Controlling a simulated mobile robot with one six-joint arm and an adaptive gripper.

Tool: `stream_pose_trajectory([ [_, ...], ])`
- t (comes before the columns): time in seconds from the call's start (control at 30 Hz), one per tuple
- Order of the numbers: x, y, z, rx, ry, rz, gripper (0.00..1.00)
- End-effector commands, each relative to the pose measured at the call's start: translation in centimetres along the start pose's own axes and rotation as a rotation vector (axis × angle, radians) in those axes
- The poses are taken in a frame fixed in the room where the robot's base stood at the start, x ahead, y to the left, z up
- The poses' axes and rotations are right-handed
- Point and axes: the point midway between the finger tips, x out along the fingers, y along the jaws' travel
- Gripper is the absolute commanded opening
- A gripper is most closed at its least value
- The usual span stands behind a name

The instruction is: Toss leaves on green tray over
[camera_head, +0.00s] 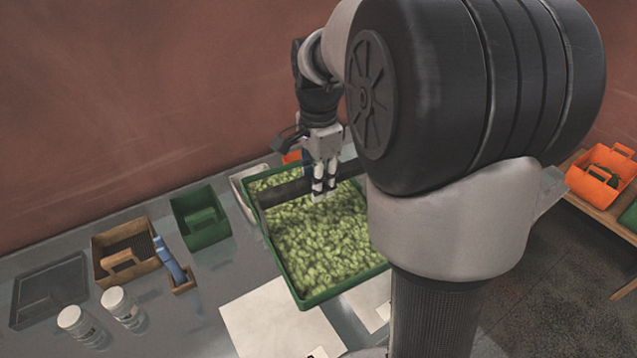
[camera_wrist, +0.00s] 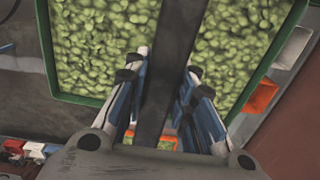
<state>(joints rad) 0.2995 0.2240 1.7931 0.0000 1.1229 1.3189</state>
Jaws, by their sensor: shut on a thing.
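The green tray (camera_head: 271,246) sits on the grey table, its rim also showing in the wrist view (camera_wrist: 46,55). Green leaves (camera_head: 325,248) cover its floor in a fairly even layer; they fill the wrist view's upper part too (camera_wrist: 100,50). My gripper (camera_head: 322,190) is over the tray's far half, pointing down, shut on a long dark bar (camera_head: 284,194). In the wrist view the bar (camera_wrist: 172,60) runs between the fingers. The bar lies across the tray's width, at or just above the leaves; I cannot tell if it touches them. My arm hides the tray's right side.
Left of the tray stand a green box (camera_head: 198,216), a blue-handled tool (camera_head: 172,260), a brown box (camera_head: 122,262), a dark tray (camera_head: 50,290) and two white jars (camera_head: 76,322). White sheets (camera_head: 262,318) lie in front. An orange bin (camera_head: 597,184) is far right.

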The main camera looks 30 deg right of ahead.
Motion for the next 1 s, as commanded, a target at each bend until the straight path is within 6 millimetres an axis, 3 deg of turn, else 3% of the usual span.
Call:
stream_pose_trajectory([
  [0.03,-1.4,0.0,0.0,0.000,0.000,-0.002,0.00],
  [0.17,-1.1,0.0,0.0,0.000,0.000,0.000,0.00],
  [0.43,4.7,0.1,0.0,0.000,-0.001,0.003,0.00],
  [0.57,6.0,0.0,0.0,0.000,0.000,0.001,0.00],
  [0.67,4.9,0.0,0.0,0.000,0.000,-0.001,0.00],
  [1.0,-1.4,0.0,0.0,0.000,0.000,-0.001,0.00],
])
